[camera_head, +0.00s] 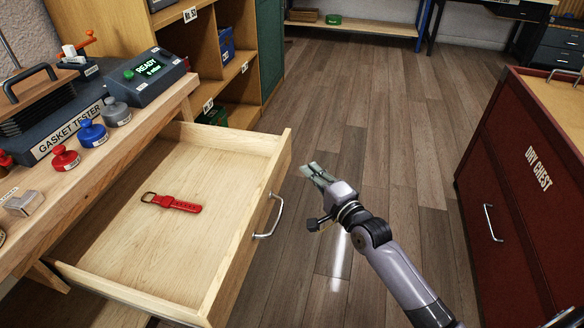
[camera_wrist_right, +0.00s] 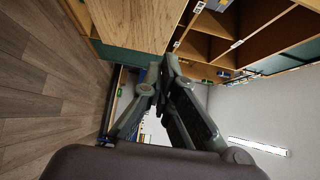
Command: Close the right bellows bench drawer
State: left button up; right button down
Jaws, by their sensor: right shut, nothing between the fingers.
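The right bellows bench drawer (camera_head: 105,235) is pulled well out from the wooden bench in the head view. Its front panel faces right and carries a metal bar handle (camera_head: 271,217). A red key tag (camera_head: 178,204) with a ring lies on the drawer floor. My right gripper (camera_head: 309,170) is shut and empty, to the right of the drawer front's far end and apart from it. Its fingers point up and left in the head view. The right wrist view shows the fingers (camera_wrist_right: 158,88) close up, with nothing between them. My left gripper is not in view.
The bench top holds a gasket tester (camera_head: 75,135), a READY display box (camera_head: 150,74) and several coloured weights. A wooden shelf unit (camera_head: 190,50) stands beyond the bench. A dark red dry chest (camera_head: 510,185) stands at right. The wood floor between is clear.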

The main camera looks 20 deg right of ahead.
aim_at(282, 154)
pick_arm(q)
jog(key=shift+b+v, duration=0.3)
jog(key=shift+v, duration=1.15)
pick_arm(e)
jog(key=shift+w+a, duration=0.95)
jog(key=shift+w, duration=0.15)
jog(key=shift+w+a, duration=0.9)
jog(key=shift+w, duration=0.2)
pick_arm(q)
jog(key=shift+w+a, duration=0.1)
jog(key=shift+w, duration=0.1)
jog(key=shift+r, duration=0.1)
